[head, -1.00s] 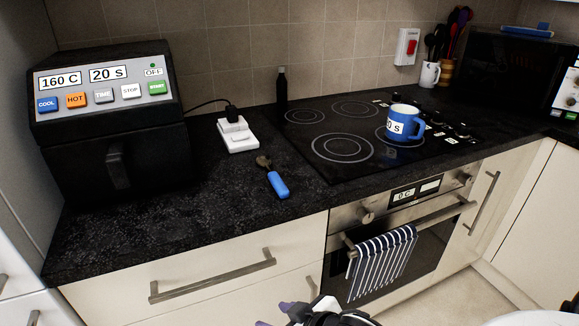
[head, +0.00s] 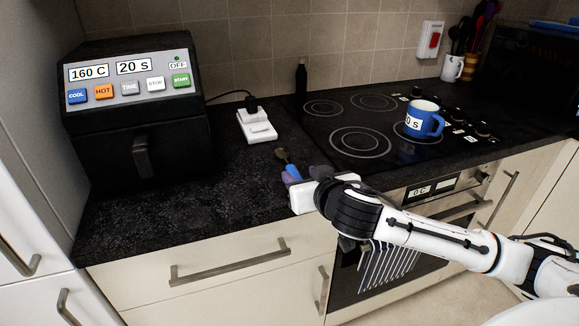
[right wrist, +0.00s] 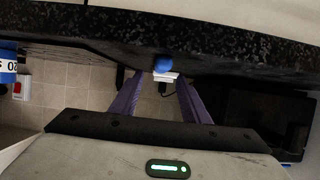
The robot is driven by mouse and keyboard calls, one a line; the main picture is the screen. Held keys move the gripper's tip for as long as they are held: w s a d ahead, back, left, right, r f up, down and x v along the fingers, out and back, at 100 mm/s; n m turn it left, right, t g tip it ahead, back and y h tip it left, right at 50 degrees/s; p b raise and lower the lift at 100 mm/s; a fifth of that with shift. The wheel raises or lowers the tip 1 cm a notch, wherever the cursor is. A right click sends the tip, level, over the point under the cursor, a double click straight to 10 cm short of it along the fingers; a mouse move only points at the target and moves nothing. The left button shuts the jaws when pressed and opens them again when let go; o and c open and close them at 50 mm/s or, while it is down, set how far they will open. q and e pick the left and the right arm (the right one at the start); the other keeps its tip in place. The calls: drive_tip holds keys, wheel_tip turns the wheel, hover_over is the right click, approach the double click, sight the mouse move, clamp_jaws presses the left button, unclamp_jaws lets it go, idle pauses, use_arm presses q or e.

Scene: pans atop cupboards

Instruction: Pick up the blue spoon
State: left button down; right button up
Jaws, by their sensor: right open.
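The blue spoon lies on the dark speckled worktop, its brown head (head: 282,155) pointing to the back and its blue handle (head: 293,171) toward the front edge. My right gripper (head: 301,177) is at the handle, its purple fingers open and partly covering the handle in the head view. In the right wrist view, the rounded blue handle end (right wrist: 162,65) shows beyond and between the two spread fingers (right wrist: 157,98). I cannot tell whether either finger touches it. My left gripper is out of view.
A black air fryer (head: 140,120) stands on the left. A white socket block (head: 257,127) with a plug lies behind the spoon. The hob (head: 355,143) carries a blue mug (head: 424,119) to the right. The worktop (head: 235,185) left of the spoon is clear.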

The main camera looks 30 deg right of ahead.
sight(295, 172)
drive_tip(key=x, duration=0.4)
drive_tip(key=shift+w+f, duration=0.15)
drive_tip(key=shift+f, duration=0.05)
clamp_jaws()
